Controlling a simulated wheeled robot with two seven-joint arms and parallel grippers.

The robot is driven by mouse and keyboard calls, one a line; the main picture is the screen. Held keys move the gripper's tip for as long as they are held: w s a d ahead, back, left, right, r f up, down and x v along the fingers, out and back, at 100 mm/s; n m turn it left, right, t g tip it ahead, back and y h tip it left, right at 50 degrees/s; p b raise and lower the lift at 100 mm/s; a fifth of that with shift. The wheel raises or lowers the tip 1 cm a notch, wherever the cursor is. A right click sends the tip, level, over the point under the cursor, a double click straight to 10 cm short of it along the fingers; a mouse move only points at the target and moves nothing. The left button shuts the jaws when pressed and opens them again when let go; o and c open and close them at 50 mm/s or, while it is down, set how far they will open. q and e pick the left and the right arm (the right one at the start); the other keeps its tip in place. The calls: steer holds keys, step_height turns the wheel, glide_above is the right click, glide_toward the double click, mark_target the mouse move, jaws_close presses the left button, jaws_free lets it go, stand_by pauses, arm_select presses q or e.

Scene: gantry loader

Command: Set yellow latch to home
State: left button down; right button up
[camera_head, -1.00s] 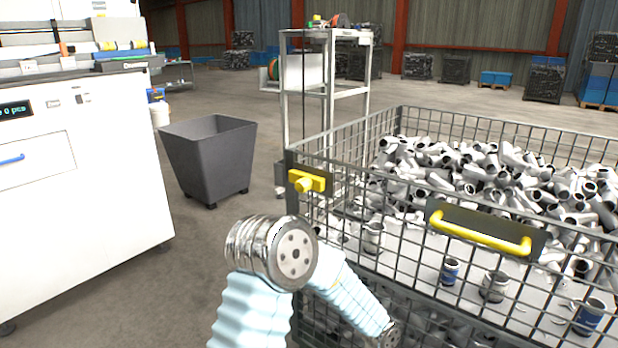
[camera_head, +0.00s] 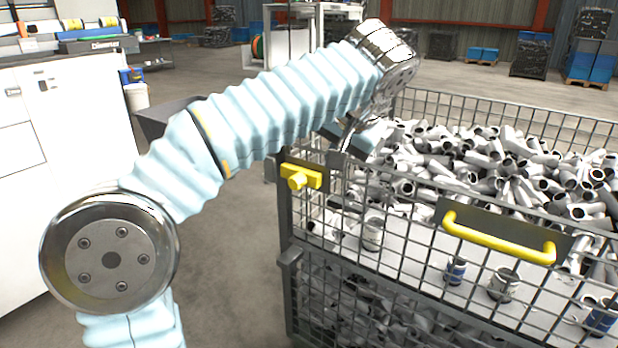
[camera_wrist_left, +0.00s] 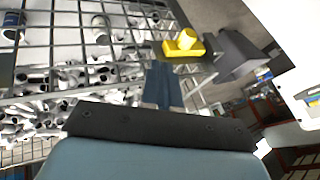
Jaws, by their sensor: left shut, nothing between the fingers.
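The yellow latch (camera_head: 302,177) has a round knob and sits on a dark plate at the top left corner of the wire mesh cage (camera_head: 318,222). In the left wrist view the latch (camera_wrist_left: 184,44) shows just beyond the fingertips. My left gripper (camera_head: 340,160) points down close to the cage's top rim, a little right of the latch in the head view. Its fingers (camera_wrist_left: 162,86) are shut with nothing between them; I see no contact with the latch. My left forearm crosses above the latch without hiding it. My right gripper is in neither view.
A yellow handle (camera_head: 497,240) is on the cage front. Grey pipe fittings (camera_head: 480,160) fill the cage's back. A dark bin (camera_head: 160,122), partly hidden by my arm, stands behind left, near a white machine (camera_head: 70,130). Floor between machine and cage is clear.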

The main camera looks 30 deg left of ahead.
mark_target(295, 177)
arm_select(q)
steer(key=x, duration=0.4)
steer(key=a+x, duration=0.1)
steer(key=x, duration=0.2)
steer(key=a+r+b+x, duration=0.1)
steer(key=x, duration=0.3)
steer(key=shift+a+f, duration=0.25)
steer(key=shift+f, duration=0.1)
steer(key=shift+a+f, duration=0.1)
steer(key=shift+a, duration=0.4)
steer(key=shift+w+a, duration=0.1)
steer(key=shift+a, duration=1.6)
steer(key=shift+p, duration=0.3)
